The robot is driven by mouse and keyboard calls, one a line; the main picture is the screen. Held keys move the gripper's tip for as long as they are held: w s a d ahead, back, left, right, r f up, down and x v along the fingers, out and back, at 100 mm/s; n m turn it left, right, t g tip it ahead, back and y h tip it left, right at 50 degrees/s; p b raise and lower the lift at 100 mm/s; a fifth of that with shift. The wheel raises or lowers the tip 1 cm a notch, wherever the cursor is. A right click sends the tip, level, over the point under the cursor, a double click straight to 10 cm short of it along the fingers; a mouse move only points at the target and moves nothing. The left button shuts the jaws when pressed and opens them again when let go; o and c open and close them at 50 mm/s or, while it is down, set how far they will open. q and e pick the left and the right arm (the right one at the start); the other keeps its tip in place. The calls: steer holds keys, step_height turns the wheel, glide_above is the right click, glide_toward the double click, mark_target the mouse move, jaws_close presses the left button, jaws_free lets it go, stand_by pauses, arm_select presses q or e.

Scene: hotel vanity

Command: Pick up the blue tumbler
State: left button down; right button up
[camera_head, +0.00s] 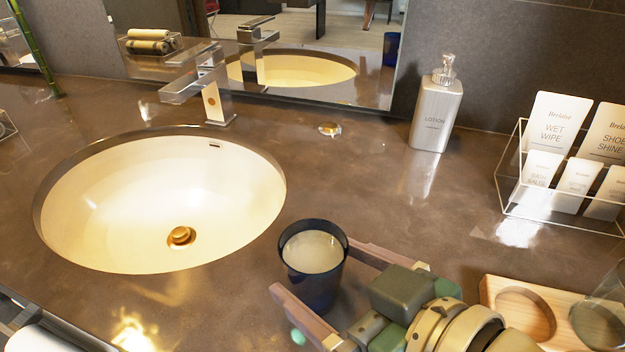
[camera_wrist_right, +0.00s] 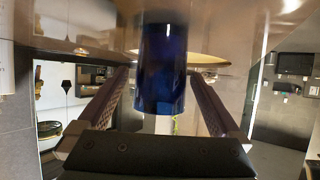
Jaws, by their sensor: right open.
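The blue tumbler (camera_head: 312,268) stands upright on the counter, just right of the sink's front right edge. Its inside looks pale from above. My right gripper (camera_head: 322,268) reaches in from the lower right with its fingers apart, one on each side of the tumbler. In the right wrist view the tumbler (camera_wrist_right: 160,70) is dark blue and sits between the two open fingers (camera_wrist_right: 160,92). Gaps show on both sides of it there, so the fingers look apart from it. My left gripper is not in view.
A sink (camera_head: 120,215) with a faucet (camera_head: 208,88) lies left of the tumbler. A lotion bottle (camera_head: 436,110) stands at the back. A clear rack (camera_head: 505,180) of packets is at the right. A wooden tray (camera_head: 495,290) lies close to my right gripper. Open counter lies behind the tumbler.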

mark_target(298, 256)
steer(key=b+x, duration=0.1)
steer(key=x, duration=0.4)
steer(key=shift+w+a, duration=0.15)
steer(key=shift+a, duration=0.1)
steer(key=shift+c, duration=0.2)
steer(key=shift+r, duration=0.1)
jaws_close()
